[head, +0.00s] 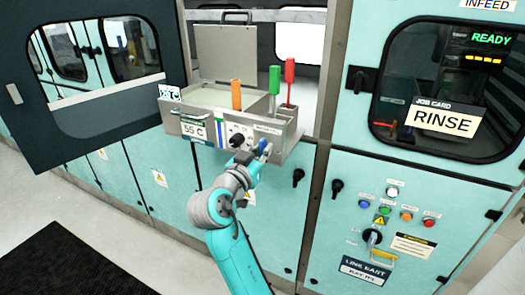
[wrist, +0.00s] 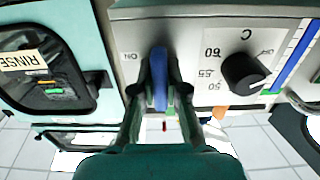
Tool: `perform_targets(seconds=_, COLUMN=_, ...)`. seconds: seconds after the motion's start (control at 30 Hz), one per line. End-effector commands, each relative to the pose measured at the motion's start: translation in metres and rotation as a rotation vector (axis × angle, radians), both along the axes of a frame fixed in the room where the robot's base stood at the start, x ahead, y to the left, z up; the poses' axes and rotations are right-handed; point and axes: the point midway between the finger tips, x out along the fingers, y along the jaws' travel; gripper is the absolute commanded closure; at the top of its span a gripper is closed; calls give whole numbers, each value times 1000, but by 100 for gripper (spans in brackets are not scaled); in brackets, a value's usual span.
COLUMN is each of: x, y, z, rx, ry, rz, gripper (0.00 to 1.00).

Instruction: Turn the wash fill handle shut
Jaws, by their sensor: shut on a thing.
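The blue handle (head: 263,146) is on the front panel of the grey wash tank (head: 290,135), under a small label that is too small to read. In the wrist view the blue handle (wrist: 160,82) stands lengthwise between my fingers, beside an upside-down ON mark. My gripper (head: 258,153) is at the panel, with its fingers shut on the handle from both sides. The gripper also shows in the wrist view (wrist: 160,72). The fingers and wrist partly hide the handle in the head view.
A black temperature knob (wrist: 245,73) is close beside the handle. A RINSE card (head: 443,120) and a button panel (head: 393,215) are at the right.

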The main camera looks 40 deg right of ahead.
Motion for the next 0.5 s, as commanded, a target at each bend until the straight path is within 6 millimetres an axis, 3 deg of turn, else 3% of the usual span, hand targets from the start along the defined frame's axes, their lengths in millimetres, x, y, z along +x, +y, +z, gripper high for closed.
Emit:
perform_targets(seconds=0.47, x=0, y=0, z=0, rx=5, ry=-13, rz=1, gripper=100)
perform_targets(seconds=0.5, x=0, y=0, z=0, rx=5, ry=-13, rz=1, gripper=81)
